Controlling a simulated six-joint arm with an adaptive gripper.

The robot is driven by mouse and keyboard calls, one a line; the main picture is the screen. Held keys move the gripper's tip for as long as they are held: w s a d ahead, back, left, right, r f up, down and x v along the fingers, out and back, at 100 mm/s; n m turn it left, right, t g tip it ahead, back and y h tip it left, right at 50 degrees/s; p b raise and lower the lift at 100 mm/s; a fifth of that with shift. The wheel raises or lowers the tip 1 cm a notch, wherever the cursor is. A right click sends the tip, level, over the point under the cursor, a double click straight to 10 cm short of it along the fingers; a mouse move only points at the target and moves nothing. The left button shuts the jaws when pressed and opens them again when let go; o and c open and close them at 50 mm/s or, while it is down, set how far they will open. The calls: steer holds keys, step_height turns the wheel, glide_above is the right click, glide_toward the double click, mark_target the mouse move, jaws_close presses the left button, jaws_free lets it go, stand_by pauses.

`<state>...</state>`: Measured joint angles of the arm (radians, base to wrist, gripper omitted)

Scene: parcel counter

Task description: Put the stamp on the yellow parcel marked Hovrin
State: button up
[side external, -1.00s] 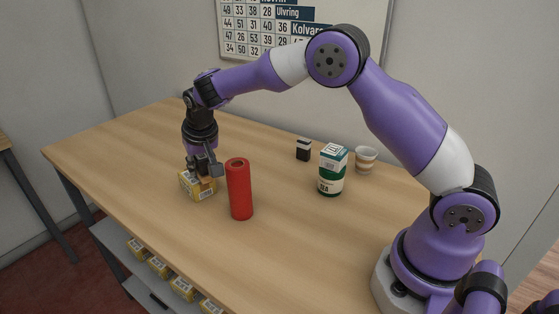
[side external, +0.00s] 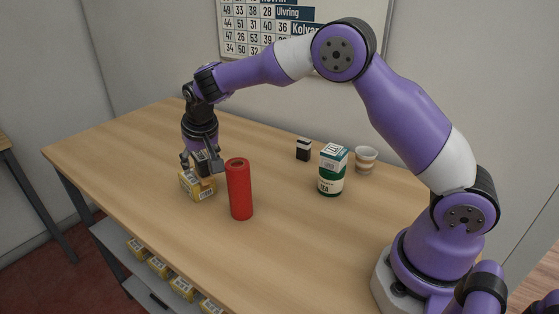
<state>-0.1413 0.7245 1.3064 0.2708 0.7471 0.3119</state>
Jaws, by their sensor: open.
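A yellow parcel (side external: 192,188) with white label patches lies on the counter at the left; I cannot read a name on it. A small brown piece (side external: 207,181), perhaps the stamp, shows at the top right of the parcel, partly covered by my gripper. My gripper (side external: 201,169) is open and points down just over the parcel, its fingers spread to either side of a dark shape. I cannot tell whether that shape is part of the stamp or of the gripper.
A tall red cylinder (side external: 239,190) stands close to the right of the parcel. A tea carton (side external: 332,172), a small black box (side external: 304,150) and a striped cup (side external: 365,160) stand farther right. Several yellow parcels (side external: 181,288) lie on the shelf below. The counter's left end is clear.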

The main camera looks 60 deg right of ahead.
steer(key=v, duration=1)
steer(key=s+d+r+n+y, duration=0.1)
steer(key=s+d+r, duration=0.15)
steer(key=s, duration=0.35)
steer(key=s+d+r+n, duration=0.1)
steer(key=s+r, duration=0.2)
steer(key=s, duration=0.3)
steer(key=s+f+n+t, duration=0.1)
steer(key=s+f, duration=0.3)
steer(key=s, duration=0.7)
steer(key=shift+s+a+n+y, duration=0.15)
steer(key=shift+a+n+y, duration=0.2)
steer(key=shift+n, duration=0.35)
